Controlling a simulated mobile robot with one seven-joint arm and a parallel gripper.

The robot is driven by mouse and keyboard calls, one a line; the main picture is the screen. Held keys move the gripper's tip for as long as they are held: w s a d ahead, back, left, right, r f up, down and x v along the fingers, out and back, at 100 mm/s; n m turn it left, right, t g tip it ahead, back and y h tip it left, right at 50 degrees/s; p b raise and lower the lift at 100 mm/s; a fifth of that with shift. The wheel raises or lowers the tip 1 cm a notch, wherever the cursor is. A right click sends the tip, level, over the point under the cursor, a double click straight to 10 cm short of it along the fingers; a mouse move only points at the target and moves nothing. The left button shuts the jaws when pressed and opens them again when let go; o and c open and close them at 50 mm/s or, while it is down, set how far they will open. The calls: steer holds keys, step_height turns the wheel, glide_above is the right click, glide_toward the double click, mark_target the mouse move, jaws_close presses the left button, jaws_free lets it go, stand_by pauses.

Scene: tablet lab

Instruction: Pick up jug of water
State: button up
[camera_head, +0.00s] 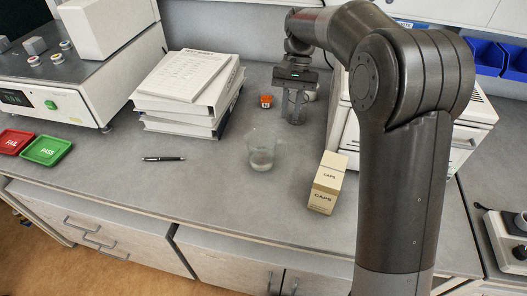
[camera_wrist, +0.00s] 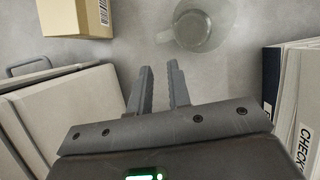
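The jug of water (camera_head: 261,150) is a clear container with a little liquid near its bottom. It stands upright on the grey bench, left of the cardboard box. It also shows from above at the top of the wrist view (camera_wrist: 205,26), where its top edge is cut off. My gripper (camera_head: 292,118) points down over the bench, behind the jug and apart from it. In the wrist view its two fingers (camera_wrist: 160,70) are apart with bare bench between them. Nothing is held.
A CAPS box (camera_head: 326,185) stands right of the jug. A stack of binders (camera_head: 185,98) is at the left, and a small orange item (camera_head: 265,101) lies near my gripper. A white machine (camera_head: 340,125) stands close on the right. A pen (camera_head: 164,159) lies at front left.

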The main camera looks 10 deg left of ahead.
mark_target(286, 150)
steer(key=shift+w+d+x, duration=0.1)
steer(key=shift+w+x, duration=0.05)
steer(key=shift+x, duration=1.95)
steer(key=shift+w+d+x, duration=0.1)
steer(key=shift+w+x, duration=0.05)
steer(key=shift+x, duration=2)
steer(key=shift+w+x, duration=0.15)
steer(key=shift+x, duration=1.95)
steer(key=shift+f, duration=0.15)
steer(key=shift+c, duration=0.4)
jaws_close()
